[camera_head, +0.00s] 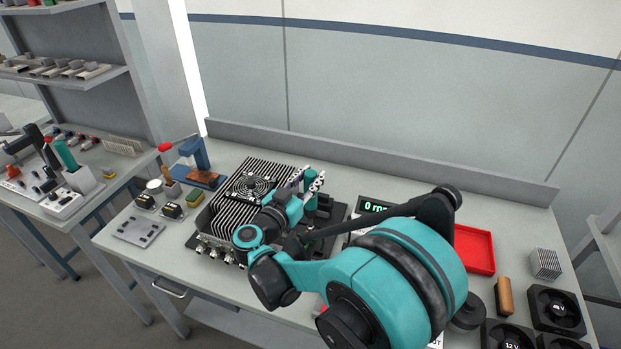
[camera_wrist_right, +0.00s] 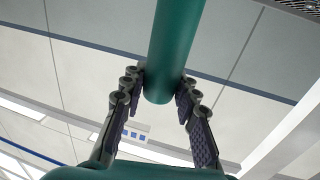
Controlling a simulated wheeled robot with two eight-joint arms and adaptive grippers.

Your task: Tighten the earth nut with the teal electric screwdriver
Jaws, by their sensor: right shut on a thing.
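My right gripper (camera_head: 305,185) is over the work table, at the right side of a black finned unit (camera_head: 228,215). It is shut on the teal electric screwdriver (camera_head: 311,186), which stands roughly upright beside the fins. In the right wrist view the screwdriver's teal handle (camera_wrist_right: 175,45) runs between the two gripper fingers (camera_wrist_right: 160,100), with its rounded end toward the camera. The screwdriver's tip is hidden in the head view by the gripper and the unit. The earth nut cannot be made out. My left gripper is in neither view.
A red tray (camera_head: 474,249) and black round-holed blocks (camera_head: 556,310) are at right. A blue stand (camera_head: 197,158) and small parts are at left. A grey plate (camera_head: 138,231) lies at the front left.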

